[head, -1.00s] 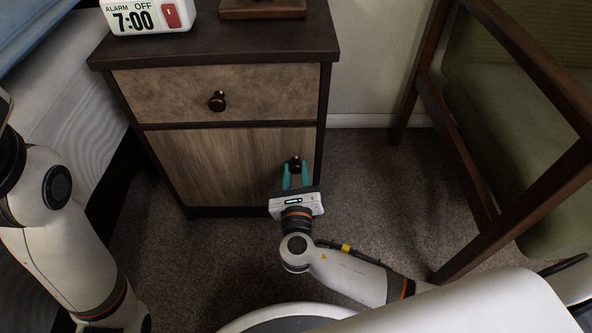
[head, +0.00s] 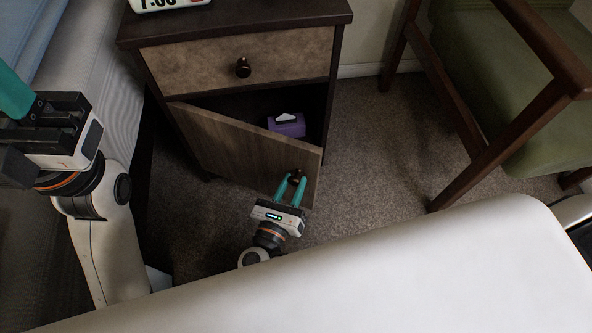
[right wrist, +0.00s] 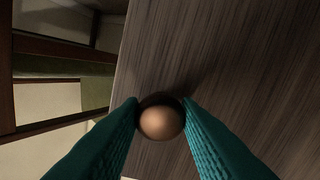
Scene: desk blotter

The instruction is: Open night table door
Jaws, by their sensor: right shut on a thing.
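The night table (head: 134,32) stands beside the bed, with a dark frame and a closed drawer (head: 200,68) above. Its door (head: 225,145) is partly open, swung outward from hinges on the left side. My right gripper (head: 291,181) is shut on the door's round knob (head: 296,175). In the right wrist view the brown knob (right wrist: 161,122) sits between the two teal fingers, against the wood grain of the door (right wrist: 230,60). My left gripper (head: 15,120) is at the left edge, away from the table; its fingers are partly cut off.
A purple tissue box (head: 288,125) is inside the cabinet. The drawer has its own knob (head: 243,68). A clock, partly cut off, stands on top. A green chair (head: 545,120) is at the right, and the bed (head: 95,75) at the left. Carpet (head: 375,150) lies clear between table and chair.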

